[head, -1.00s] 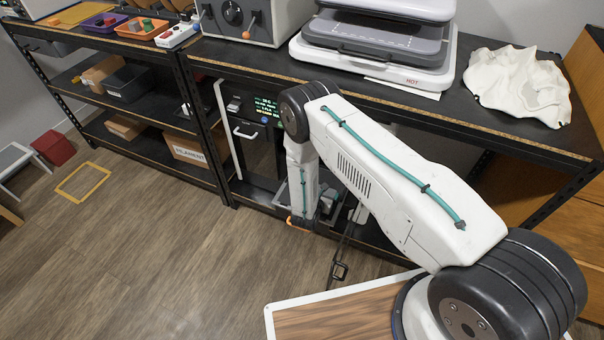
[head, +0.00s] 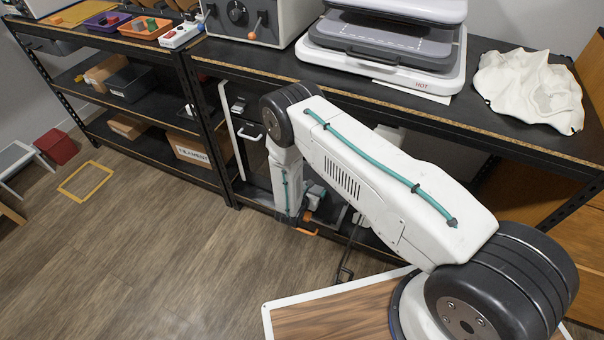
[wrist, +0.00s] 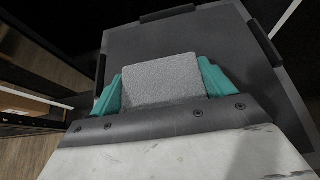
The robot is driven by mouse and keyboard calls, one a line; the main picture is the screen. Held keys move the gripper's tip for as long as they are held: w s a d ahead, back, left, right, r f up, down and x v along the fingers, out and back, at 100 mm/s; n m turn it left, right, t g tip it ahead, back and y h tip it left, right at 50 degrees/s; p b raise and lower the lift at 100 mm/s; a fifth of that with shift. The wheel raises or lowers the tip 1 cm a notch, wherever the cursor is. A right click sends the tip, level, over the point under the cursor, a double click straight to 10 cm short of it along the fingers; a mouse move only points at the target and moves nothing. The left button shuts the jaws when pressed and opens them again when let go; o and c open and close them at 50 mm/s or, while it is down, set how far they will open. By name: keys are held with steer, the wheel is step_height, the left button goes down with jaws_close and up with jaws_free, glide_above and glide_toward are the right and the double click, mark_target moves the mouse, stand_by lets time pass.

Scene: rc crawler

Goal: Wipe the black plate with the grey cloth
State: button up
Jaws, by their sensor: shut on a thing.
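The black plate (wrist: 230,40) is a dark flat square with black clips at its edges, filling most of the wrist view. My gripper (wrist: 160,82) has teal fingers and is shut on the grey cloth (wrist: 160,80), which shows as a grey rough-surfaced block between them. The cloth lies over the plate's middle in that view; I cannot tell whether it is touching. In the head view my arm reaches down to the bay below the right bench, and the plate and cloth cannot be made out there.
The machine's white door frame and handle (head: 249,131) stand left of my arm. A heat press (head: 385,50) marked HOT and a crumpled white fabric (head: 530,90) lie on the bench (head: 480,120) above. The floor (head: 150,240) at left is mostly open.

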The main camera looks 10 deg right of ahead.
steer(key=shift+w+a, duration=0.7)
steer(key=shift+a, duration=0.25)
steer(key=shift+w+a+r, duration=0.1)
steer(key=shift+w+a, duration=0.1)
step_height(320, 180, up, 2)
steer(key=shift+s+d+r, duration=0.1)
steer(key=shift+d+r, duration=0.05)
steer(key=shift+r, duration=2.8)
